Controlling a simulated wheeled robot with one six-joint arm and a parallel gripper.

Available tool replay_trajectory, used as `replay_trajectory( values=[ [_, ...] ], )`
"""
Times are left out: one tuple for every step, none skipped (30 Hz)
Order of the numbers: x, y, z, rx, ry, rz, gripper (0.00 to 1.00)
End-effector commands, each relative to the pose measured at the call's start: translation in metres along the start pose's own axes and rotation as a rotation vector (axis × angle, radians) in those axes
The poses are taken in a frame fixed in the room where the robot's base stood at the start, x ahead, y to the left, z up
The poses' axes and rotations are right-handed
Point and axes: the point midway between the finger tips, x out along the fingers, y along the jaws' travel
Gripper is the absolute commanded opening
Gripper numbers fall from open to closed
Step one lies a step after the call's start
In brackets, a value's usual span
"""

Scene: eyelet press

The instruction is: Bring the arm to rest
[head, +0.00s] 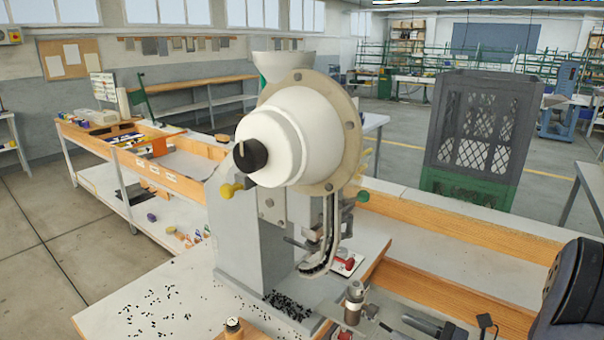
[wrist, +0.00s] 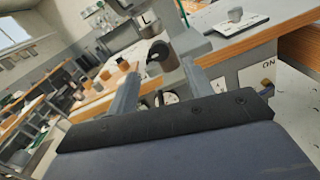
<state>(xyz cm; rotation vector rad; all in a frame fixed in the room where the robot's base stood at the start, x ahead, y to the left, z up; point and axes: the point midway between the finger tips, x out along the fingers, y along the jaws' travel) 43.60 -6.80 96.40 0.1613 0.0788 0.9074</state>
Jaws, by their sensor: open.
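The eyelet press stands in the middle of the head view, with a grey column (head: 245,235), a large white drum (head: 290,135) with a black knob, and a curved chute (head: 328,240) leading down to its foot. My gripper (wrist: 158,72) shows in the wrist view as two grey fingers spread apart on a black bar. A dark rounded part (wrist: 162,55) appears behind the gap between them; I see nothing clearly held.
Small black pieces (head: 155,315) lie scattered on the pale bench top left of the press, with a pile (head: 288,305) at its foot. A metal cylinder (head: 354,302) stands in front. A dark crate with a green base (head: 470,190) stands behind right. Open floor lies beyond.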

Motion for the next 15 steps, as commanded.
replay_trajectory(
  values=[
    [0.009,0.001,0.001,0.001,0.002,0.005,0.49],
    [0.014,0.001,0.001,0.002,0.002,0.004,0.49],
    [0.020,0.001,0.001,0.002,0.002,0.005,0.49],
    [0.025,0.001,0.001,0.002,0.001,0.005,0.49],
    [0.029,0.001,0.001,0.001,0.001,0.005,0.49],
    [0.036,0.001,0.000,0.001,0.002,0.005,0.49],
    [0.040,0.001,0.001,0.001,0.002,0.004,0.49],
    [0.045,0.001,0.001,0.000,0.001,0.005,0.49],
    [0.051,0.001,0.001,0.000,0.001,0.004,0.49],
    [0.056,0.001,0.001,-0.001,0.002,0.005,0.49],
    [0.061,0.001,0.001,-0.001,0.002,0.004,0.49],
    [0.067,0.001,0.001,-0.001,0.002,0.005,0.49],
    [0.071,0.001,0.001,-0.003,0.001,0.004,0.49],
    [0.068,-0.001,-0.004,-0.036,-0.002,0.000,0.49],
    [0.068,-0.001,-0.005,-0.072,-0.003,-0.001,0.49]
  ],
)
